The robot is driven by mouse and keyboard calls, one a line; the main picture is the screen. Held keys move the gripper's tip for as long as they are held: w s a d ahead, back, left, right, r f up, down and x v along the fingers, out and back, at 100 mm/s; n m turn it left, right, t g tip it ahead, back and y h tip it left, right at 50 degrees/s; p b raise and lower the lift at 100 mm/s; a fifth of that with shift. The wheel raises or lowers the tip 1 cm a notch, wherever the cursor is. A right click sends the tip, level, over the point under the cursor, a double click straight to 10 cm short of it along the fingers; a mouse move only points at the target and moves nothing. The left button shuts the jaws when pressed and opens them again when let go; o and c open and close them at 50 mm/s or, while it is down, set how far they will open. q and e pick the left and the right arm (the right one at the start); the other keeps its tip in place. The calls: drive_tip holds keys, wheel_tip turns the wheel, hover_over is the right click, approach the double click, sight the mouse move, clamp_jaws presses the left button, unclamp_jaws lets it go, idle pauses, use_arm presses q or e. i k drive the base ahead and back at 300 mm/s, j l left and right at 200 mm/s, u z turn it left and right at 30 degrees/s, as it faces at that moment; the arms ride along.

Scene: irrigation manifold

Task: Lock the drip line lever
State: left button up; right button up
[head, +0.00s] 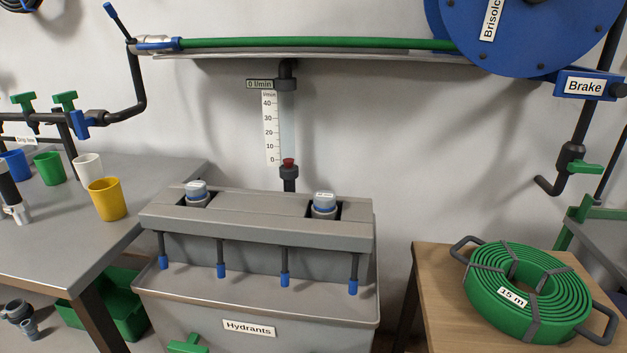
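A small white label, which seems to read "Drip line" (27,140), hangs below a dark pipe at the left edge. Above that pipe stand two green valve handles, one at the left (22,101) and one further right (65,100). A blue part (81,125) sits on the pipe beside the right handle and hangs down. I cannot tell which of these is the drip line lever. A separate blue-tipped lever (111,12) is tilted up at the end of the green hose's coupling (156,44).
The grey table (150,172) at left carries blue, green, white and yellow cups (106,200) and a black-and-white tool (12,195). The hydrants tank (255,290) fills the middle. A coiled green hose (525,290) lies on a wooden table at right.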

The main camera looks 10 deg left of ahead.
sight(108, 7)
drive_tip(key=u, duration=1.25)
